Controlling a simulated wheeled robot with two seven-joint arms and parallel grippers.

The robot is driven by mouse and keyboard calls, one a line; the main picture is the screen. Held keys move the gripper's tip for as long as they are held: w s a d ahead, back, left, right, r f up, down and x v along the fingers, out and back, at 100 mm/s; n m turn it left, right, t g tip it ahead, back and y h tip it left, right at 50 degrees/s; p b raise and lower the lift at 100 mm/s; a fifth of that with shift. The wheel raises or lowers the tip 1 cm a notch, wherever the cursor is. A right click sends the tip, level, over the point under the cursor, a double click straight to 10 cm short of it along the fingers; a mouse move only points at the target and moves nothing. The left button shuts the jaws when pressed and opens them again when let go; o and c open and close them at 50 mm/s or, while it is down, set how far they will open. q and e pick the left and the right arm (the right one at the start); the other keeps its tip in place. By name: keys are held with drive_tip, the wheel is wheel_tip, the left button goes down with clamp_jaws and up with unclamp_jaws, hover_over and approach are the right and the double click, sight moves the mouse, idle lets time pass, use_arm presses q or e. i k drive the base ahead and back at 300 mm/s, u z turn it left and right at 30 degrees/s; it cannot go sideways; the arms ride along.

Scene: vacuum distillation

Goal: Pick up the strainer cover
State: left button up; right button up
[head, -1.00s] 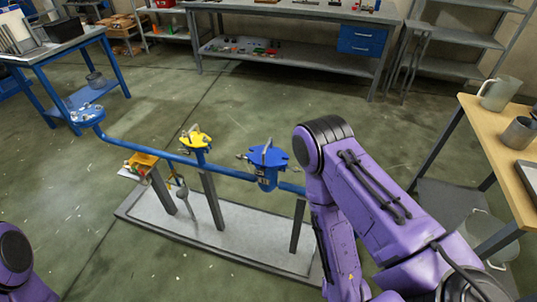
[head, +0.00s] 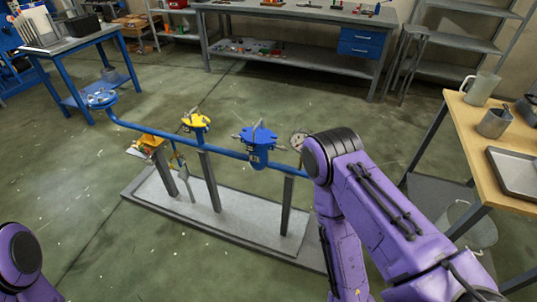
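A blue cover (head: 262,133) with grey metal clamps or bolts around it sits on a blue body in the blue pipe (head: 226,151), left of my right arm. It looks like the strainer cover. A yellow fitting (head: 197,121) with a grey handle sits on the same pipe further left. My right arm's purple links cover the right end of the rig. Only a small purple part of my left arm shows at the bottom left corner. Neither gripper is in view.
The pipe stands on posts above a grey base plate (head: 232,212). A wooden table (head: 470,135) with a jug (head: 480,89), a metal cup (head: 495,122) and a tray (head: 516,172) is at the right. A workbench (head: 290,50) stands behind. Floor between is open.

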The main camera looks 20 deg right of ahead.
sight(258, 131)
drive_tip(key=k, duration=0.4)
drive_tip(key=z, duration=1.55)
drive_tip(key=i, duration=1.1)
drive_tip(key=u, duration=0.5)
